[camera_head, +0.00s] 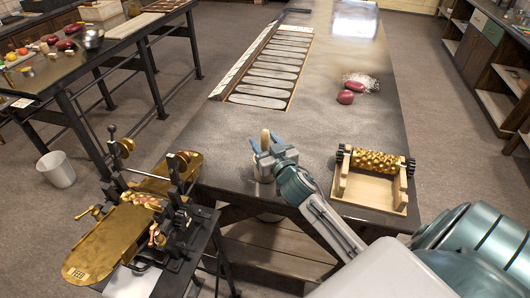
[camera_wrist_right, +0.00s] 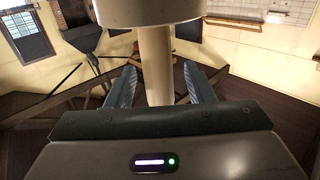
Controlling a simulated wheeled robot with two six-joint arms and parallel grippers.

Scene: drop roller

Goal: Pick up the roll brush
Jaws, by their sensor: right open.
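A pale tan upright piece, which looks like the roll brush (camera_head: 265,136), stands between the fingers of my right gripper (camera_head: 267,146) near the front edge of the table. In the right wrist view, a pale cylinder (camera_wrist_right: 156,65) with a wider round part (camera_wrist_right: 150,12) above it stands between the two blue fingers of the right gripper (camera_wrist_right: 160,85). The fingers are open, with a visible gap on each side of the cylinder. The gripper and wrist hide the lower part of the brush in the head view. My left gripper is not in view.
A brass patterned roller (camera_head: 375,161) rests in a wooden stand (camera_head: 368,197) at right. Two red lumps (camera_head: 350,92) lie farther back beside a pale powdery patch. A tray of long oval slots (camera_head: 270,72) runs along the left. A brass roller machine (camera_head: 150,205) stands at lower left.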

